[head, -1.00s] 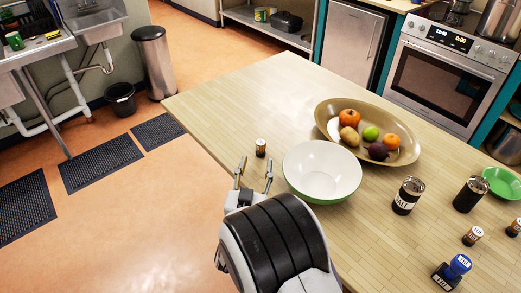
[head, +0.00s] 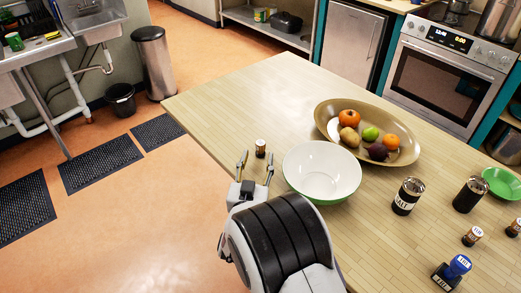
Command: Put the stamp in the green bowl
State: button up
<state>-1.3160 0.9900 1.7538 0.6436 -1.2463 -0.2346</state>
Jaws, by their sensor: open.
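The stamp (head: 453,271) is blue with a dark base and stands on the table at the lower right. A large bowl (head: 321,173), white inside and green outside, stands mid-table and looks empty. A smaller, fully green bowl (head: 502,183) sits at the right edge of the picture, also empty. My gripper (head: 256,166) is open and empty at the table's left edge, left of the large bowl and far from the stamp. A small jar (head: 260,148) stands just beyond its fingertips.
A wide tan bowl of fruit (head: 335,106) stands behind the large bowl. The far left of the table (head: 257,92) is clear.

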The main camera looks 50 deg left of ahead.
aim_at(260, 148)
jog(key=shift+x, duration=2.55)
jog(key=shift+r, duration=0.1)
grip_shut()
